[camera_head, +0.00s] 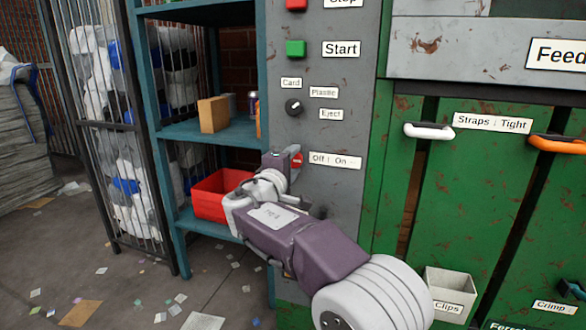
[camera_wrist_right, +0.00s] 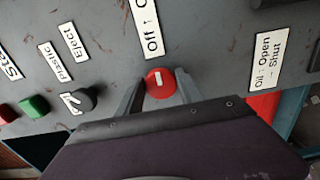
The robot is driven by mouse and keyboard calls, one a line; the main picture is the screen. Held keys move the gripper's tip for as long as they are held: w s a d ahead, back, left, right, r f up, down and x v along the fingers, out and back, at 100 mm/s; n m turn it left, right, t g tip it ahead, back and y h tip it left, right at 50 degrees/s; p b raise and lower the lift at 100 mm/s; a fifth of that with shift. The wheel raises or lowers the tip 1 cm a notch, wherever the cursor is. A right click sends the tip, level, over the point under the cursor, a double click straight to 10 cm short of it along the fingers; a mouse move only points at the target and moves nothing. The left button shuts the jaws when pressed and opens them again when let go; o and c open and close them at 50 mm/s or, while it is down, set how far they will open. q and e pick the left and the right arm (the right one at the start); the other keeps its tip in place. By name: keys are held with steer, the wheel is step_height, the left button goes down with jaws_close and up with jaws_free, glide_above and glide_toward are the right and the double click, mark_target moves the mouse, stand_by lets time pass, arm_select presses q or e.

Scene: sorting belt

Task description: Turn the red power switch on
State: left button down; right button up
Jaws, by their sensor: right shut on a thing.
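The red power switch (camera_head: 297,160) is a round knob on the grey panel, left of its "Off / On" label (camera_head: 335,160). In the wrist view the red switch (camera_wrist_right: 160,84) shows a white mark running roughly along the direction of the label's text. My right gripper (camera_head: 290,168) reaches it from below. In the wrist view its two fingers (camera_wrist_right: 159,92) stand one on each side of the knob, shut on it. The fingers hide part of the knob in the head view. My left gripper is in neither view.
Above the switch are a black selector knob (camera_head: 293,107), a green Start button (camera_head: 295,48) and a red button (camera_head: 296,4). A red bin (camera_head: 208,200) sits on the teal shelf to the left. A clips box (camera_head: 450,292) hangs at lower right.

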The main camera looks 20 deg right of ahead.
stand_by(0.4)
steer(key=o, duration=1.3)
